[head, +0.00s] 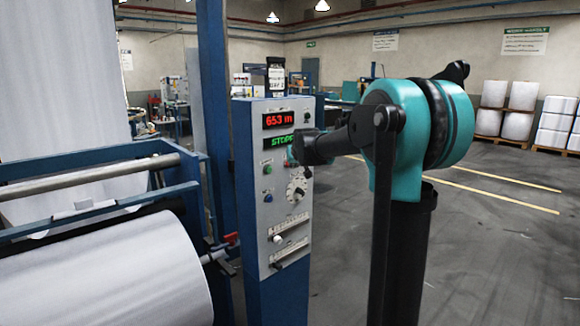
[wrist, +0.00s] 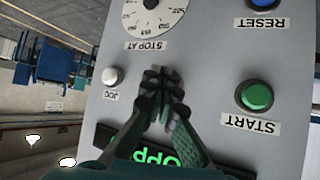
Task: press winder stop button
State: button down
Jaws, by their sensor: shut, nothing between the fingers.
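The winder control panel (head: 275,220) is a grey box face on a blue post in the head view; it also fills most of the wrist view (wrist: 215,70), upside down. No stop button shows clearly; the panel between the green START button (wrist: 254,95) and the white JOG button (wrist: 110,76) is covered by my gripper (wrist: 160,78). My gripper is shut and empty, its fingertips in front of that spot, below the green display (head: 279,142). It also shows at the panel in the head view (head: 293,153). I cannot tell whether the fingertips touch anything.
A blue RESET button (wrist: 262,3) and a STOP AT dial (wrist: 152,15) sit lower on the panel. A red display (head: 277,119) reads 653 m. A large white fabric roll (head: 100,275) stands left of the panel. The floor to the right is open.

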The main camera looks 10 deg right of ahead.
jog(key=shift+s+d, duration=0.45)
jog(key=shift+s, duration=0.15)
jog(key=s+d, duration=0.1)
jog(key=s, duration=0.1)
jog(key=s+d, duration=0.2)
dwell(0.5)
jog(key=shift+f, duration=0.1)
dwell(0.3)
jog(key=s+d+f+g, duration=0.1)
jog(key=s+f+g, duration=0.1)
jog(key=s+f, duration=0.7)
jog(key=s+d+f+g, duration=0.1)
jog(key=s+f+g, duration=0.1)
jog(key=s+f, duration=0.7)
jog(key=s+d+f+m+g+h, duration=0.1)
jog(key=s+f, duration=0.9)
jog(key=s, duration=1.1)
jog(key=shift+s+g, duration=0.35)
jog(key=shift+g, duration=0.45)
